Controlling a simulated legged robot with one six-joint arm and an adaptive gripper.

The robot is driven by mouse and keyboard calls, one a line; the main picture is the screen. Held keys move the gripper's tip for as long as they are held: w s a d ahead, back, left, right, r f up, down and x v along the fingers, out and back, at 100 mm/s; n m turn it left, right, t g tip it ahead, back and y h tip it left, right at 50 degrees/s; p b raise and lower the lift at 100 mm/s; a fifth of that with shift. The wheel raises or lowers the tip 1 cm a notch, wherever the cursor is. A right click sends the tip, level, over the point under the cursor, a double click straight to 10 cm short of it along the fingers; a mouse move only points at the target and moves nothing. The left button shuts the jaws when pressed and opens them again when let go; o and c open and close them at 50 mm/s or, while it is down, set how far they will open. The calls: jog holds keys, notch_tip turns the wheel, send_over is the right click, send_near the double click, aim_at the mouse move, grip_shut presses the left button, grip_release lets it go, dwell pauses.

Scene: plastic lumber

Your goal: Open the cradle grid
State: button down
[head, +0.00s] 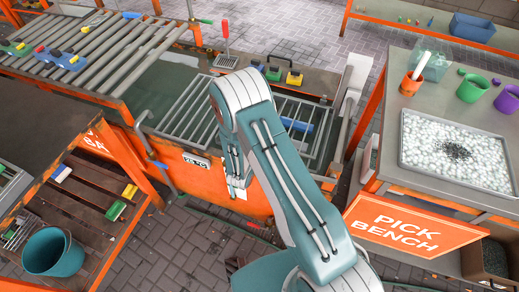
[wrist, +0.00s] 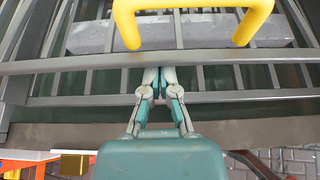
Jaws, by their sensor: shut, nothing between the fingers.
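The cradle grid, a frame of grey metal bars, lies over the dark tank in the head view (head: 185,112). My arm covers its middle. In the wrist view its bars (wrist: 50,68) run across the picture. A yellow U-shaped handle (wrist: 190,10) stands at the top of the wrist view. My gripper (wrist: 160,72) is shut and empty, with its fingertips at the near cross bar, short of the handle. I cannot tell whether the fingertips touch the bar. In the head view my arm hides the handle.
A blue piece (head: 298,124) shows beneath the bars on the right. A roller conveyor (head: 90,50) with coloured blocks is at upper left. The pick bench (head: 390,135) stands at right with a tray of white beads (head: 403,165). A teal bucket (head: 53,252) is at lower left.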

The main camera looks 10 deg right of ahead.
jog(key=r+g, duration=0.1)
jog(key=r, duration=0.2)
jog(key=w+r+g+y, duration=0.1)
jog(key=r, duration=0.2)
jog(key=w+d+r, duration=0.1)
jog(key=r, duration=0.2)
jog(key=shift+d+r+g+y, duration=0.1)
jog(key=shift+r+g+y, duration=0.25)
jog(key=shift+g+y, duration=0.05)
jog(key=w+d+r, duration=0.4)
jog(key=w+r, duration=0.2)
jog(key=r, duration=0.2)
jog(key=w+d+r, duration=0.4)
jog(key=w+r, duration=0.2)
jog(key=r, duration=0.2)
jog(key=w+d+r+g, duration=0.1)
jog(key=w+d+r, duration=0.1)
jog(key=w+d, duration=0.6)
jog(key=shift+w+d+y, duration=0.15)
jog(key=shift+w+y, duration=0.25)
jog(key=shift+w, duration=1.7)
jog(key=shift+r, duration=0.2)
